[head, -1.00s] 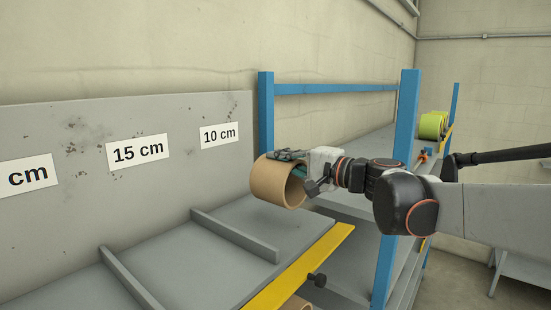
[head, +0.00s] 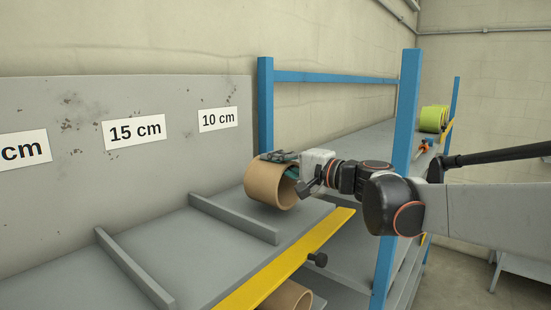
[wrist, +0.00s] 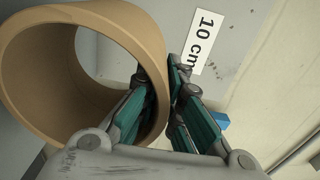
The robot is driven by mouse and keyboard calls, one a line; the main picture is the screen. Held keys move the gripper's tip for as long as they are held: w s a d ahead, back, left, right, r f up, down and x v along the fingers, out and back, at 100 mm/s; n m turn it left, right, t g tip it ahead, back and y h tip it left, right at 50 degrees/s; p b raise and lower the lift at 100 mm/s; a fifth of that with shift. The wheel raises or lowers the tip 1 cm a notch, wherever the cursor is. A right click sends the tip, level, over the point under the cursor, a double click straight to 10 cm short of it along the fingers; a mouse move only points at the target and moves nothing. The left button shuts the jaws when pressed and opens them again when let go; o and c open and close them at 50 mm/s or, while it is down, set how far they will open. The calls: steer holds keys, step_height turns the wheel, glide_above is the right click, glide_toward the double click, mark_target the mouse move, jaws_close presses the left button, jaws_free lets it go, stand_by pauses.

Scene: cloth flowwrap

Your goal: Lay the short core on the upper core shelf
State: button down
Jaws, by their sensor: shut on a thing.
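The short core (head: 262,187), a brown cardboard tube, is in my gripper (head: 280,157) above the right-hand bay of the upper core shelf (head: 235,238). This bay is under the "10 cm" label (head: 218,120). My gripper is shut on the core's wall, one finger inside the tube and one outside. The wrist view shows the core's open end (wrist: 85,60) and the green-padded fingers (wrist: 160,100). The core lies on its side, low over the grey surface. I cannot tell whether it touches.
Blue posts (head: 404,130) stand close to my arm. Another core (head: 288,297) shows below. Yellow-green rolls (head: 433,119) sit at the far right.

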steer(key=shift+f, duration=0.45)
steer(key=shift+f+b, duration=0.6)
steer(key=c, duration=1.7)
jaws_free()
steer(key=v, duration=1.2)
steer(key=shift+s+a, duration=0.1)
